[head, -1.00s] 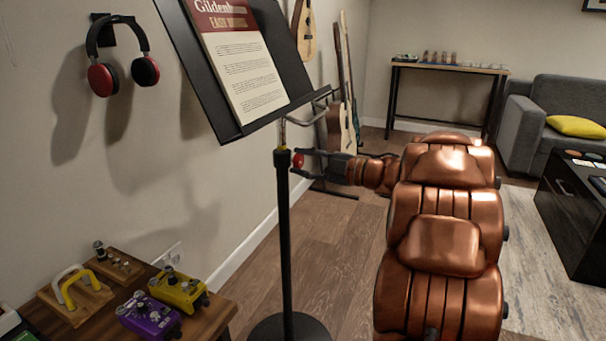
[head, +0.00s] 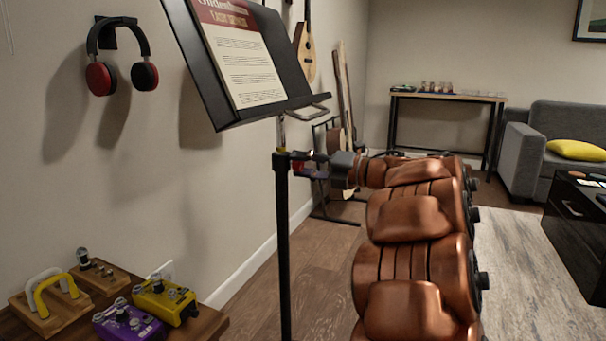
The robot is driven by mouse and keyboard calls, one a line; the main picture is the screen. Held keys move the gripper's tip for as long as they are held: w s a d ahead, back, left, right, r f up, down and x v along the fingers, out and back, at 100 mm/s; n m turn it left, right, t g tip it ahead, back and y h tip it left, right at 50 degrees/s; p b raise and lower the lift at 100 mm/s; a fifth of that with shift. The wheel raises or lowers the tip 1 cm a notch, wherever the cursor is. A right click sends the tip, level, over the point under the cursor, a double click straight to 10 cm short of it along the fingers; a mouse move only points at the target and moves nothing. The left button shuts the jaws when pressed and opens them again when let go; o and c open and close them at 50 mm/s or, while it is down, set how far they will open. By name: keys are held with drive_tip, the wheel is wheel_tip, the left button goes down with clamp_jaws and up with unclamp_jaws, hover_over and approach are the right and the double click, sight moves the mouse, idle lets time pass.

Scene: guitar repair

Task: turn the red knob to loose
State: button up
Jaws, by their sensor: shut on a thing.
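The black music stand (head: 283,230) stands upright left of my arm. Its tilted desk (head: 230,60) holds a printed sheet booklet. The red knob (head: 297,165) is on the right side of the stand's post, at the collar below the desk. Only a small dark red part of it shows; my gripper hides the rest. My gripper (head: 308,162) reaches in from the right and is shut on the knob beside the post. How far the knob is turned cannot be seen.
A wooden table with a purple pedal (head: 130,322) and a yellow pedal (head: 165,300) is at lower left. Headphones (head: 123,58) hang on the wall. Guitars stand behind my gripper. A sofa (head: 545,140) and black table (head: 575,215) are at right, with open floor between.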

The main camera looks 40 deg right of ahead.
drive_tip(key=shift+n, duration=2)
drive_tip(key=o, duration=1.1)
drive_tip(key=shift+o, duration=0.2)
drive_tip(key=shift+s, duration=0.1)
drive_tip(key=v, duration=1.2)
